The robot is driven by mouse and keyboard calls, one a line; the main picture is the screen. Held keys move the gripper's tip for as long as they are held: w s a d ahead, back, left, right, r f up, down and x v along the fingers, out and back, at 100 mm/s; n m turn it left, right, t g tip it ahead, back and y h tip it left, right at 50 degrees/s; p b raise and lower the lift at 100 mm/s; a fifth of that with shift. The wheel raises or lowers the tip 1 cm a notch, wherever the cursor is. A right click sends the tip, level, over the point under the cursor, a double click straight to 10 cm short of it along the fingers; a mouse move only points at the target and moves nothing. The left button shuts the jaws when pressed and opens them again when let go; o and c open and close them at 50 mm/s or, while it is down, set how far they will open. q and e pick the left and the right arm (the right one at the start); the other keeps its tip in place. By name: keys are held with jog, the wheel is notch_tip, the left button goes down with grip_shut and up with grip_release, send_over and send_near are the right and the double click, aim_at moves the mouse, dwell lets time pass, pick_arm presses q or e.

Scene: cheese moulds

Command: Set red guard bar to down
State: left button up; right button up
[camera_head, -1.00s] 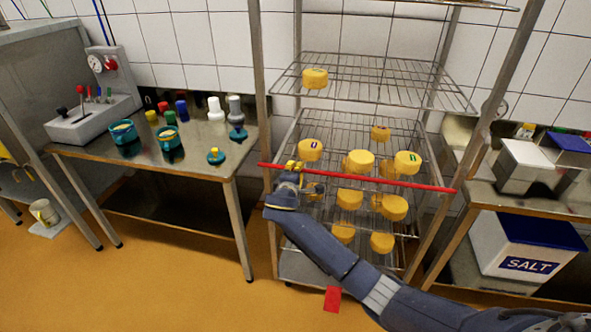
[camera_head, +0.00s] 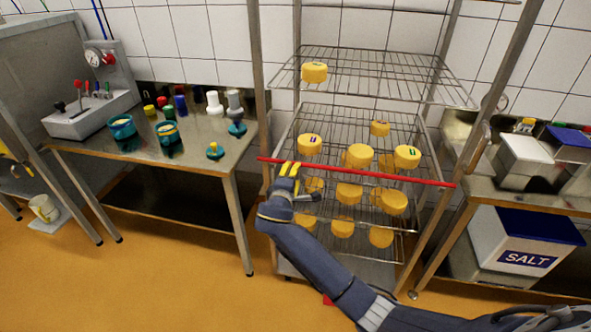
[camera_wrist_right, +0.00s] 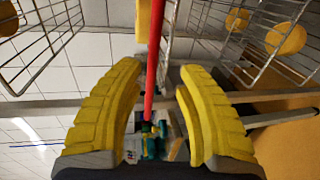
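The red guard bar (camera_head: 370,178) runs across the front of the wire cheese rack, between the two front posts, tilting slightly down to the right in the head view. My right gripper (camera_head: 289,167) is at the bar's left end, its yellow fingers reaching up to it. In the right wrist view the red guard bar (camera_wrist_right: 151,85) passes between the two ribbed yellow fingers of my right gripper (camera_wrist_right: 160,75). The fingers are apart, with a clear gap to the bar on the right side. My left gripper is not in view.
Yellow cheeses (camera_head: 359,156) sit on the rack's wire shelves (camera_head: 345,115) behind the bar. A steel table (camera_head: 200,150) with pots and coloured moulds stands left. A salt bin (camera_head: 525,245) is under the right table. The orange floor (camera_head: 150,290) in front is open.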

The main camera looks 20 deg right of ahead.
jog(key=shift+v, duration=2.9)
jog(key=shift+f, duration=0.1)
